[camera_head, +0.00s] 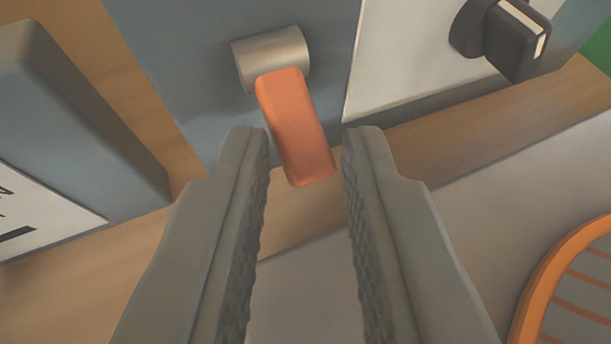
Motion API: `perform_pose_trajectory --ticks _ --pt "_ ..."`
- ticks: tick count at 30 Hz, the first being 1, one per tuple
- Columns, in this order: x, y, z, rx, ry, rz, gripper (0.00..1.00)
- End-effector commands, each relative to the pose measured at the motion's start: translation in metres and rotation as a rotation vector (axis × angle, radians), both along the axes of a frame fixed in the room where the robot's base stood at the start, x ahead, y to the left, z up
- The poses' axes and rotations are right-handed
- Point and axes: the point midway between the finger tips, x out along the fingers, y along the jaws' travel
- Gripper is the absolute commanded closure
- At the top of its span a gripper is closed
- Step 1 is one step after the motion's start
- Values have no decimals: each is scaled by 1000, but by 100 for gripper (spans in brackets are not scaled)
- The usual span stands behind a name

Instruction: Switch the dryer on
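An orange lever (296,128) sticks out from a metal pivot (271,58) on a blue-grey panel (190,60). The lever points down and slightly right in the picture. My gripper (305,140) is open, with one finger on each side of the lever's lower end. A gap shows between the lever and each finger, so nothing is held. I see no label that names the dryer, so I cannot tell which control belongs to it.
A black knob (510,38) with a white mark sits on a white plate (410,55) at upper right. A blue-grey box (75,130) with a white label stands at left. An orange-rimmed round grille (541,287) is at lower right. Wooden surface (475,130) lies between.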

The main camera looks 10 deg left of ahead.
Motion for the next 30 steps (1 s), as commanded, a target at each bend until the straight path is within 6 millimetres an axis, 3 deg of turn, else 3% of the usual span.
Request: perform_pose_trajectory --ticks 30 --pt "2 2 14 -143 208 5 100"
